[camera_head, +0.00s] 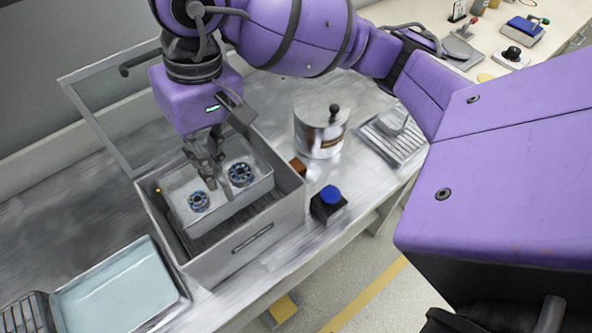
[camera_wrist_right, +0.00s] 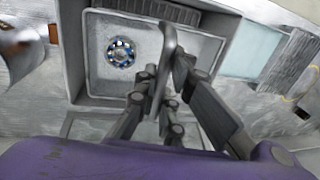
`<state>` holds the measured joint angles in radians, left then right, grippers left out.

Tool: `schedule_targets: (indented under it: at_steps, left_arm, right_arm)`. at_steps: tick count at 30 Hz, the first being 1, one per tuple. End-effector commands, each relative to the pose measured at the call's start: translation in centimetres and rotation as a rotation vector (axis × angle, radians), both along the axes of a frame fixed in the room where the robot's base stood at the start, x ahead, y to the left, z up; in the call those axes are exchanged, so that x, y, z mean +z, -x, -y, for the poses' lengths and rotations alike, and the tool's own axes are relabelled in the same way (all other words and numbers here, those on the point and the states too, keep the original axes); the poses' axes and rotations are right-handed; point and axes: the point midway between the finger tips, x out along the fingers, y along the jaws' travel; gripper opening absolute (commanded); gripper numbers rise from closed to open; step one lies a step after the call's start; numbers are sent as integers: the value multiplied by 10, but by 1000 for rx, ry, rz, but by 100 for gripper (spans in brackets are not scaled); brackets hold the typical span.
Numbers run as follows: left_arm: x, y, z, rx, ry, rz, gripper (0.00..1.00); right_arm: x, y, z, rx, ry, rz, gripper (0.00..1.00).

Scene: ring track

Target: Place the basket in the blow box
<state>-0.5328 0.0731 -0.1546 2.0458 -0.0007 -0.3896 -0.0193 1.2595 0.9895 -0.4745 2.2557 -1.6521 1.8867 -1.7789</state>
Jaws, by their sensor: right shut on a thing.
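The basket (camera_head: 240,205) is a pale, shallow, square tray carrying two dark-and-blue ring-shaped bearings (camera_head: 240,174). It is within the opening of the grey blow box (camera_head: 252,240), whose framed lid (camera_head: 105,135) stands open at the back left. A dark gap shows between the basket and the box's front wall; I cannot tell whether the basket touches the bottom. My right gripper (camera_head: 208,177) reaches down from above and is shut on the basket. In the right wrist view the gripper (camera_wrist_right: 172,70) covers part of the basket (camera_wrist_right: 160,35), and one bearing shows. My left gripper is out of view.
A blue push button (camera_head: 330,196) on a black base stands right of the box. A shiny metal pot (camera_head: 320,128) and a ribbed tray (camera_head: 395,140) are behind it. A pale blue liquid bath (camera_head: 115,295) lies at front left. A side table (camera_head: 550,45) holds small items.

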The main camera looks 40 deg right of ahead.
Motion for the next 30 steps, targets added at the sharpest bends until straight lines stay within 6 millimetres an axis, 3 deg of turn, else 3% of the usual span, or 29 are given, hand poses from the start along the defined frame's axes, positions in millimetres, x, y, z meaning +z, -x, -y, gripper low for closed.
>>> schedule_targets:
  at_steps: [5, 15, 25, 30]
  left_arm:
    - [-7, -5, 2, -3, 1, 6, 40]
    - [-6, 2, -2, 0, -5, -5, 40]
    - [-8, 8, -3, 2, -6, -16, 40]
    - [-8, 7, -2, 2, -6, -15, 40]
  right_arm:
    - [-2, -4, -7, 2, 1, 16, 0]
    - [-54, -3, -7, 0, 3, 15, 0]
    - [-91, -3, -7, 0, 3, 15, 0]
    - [-97, -4, -8, 3, 3, 20, 0]
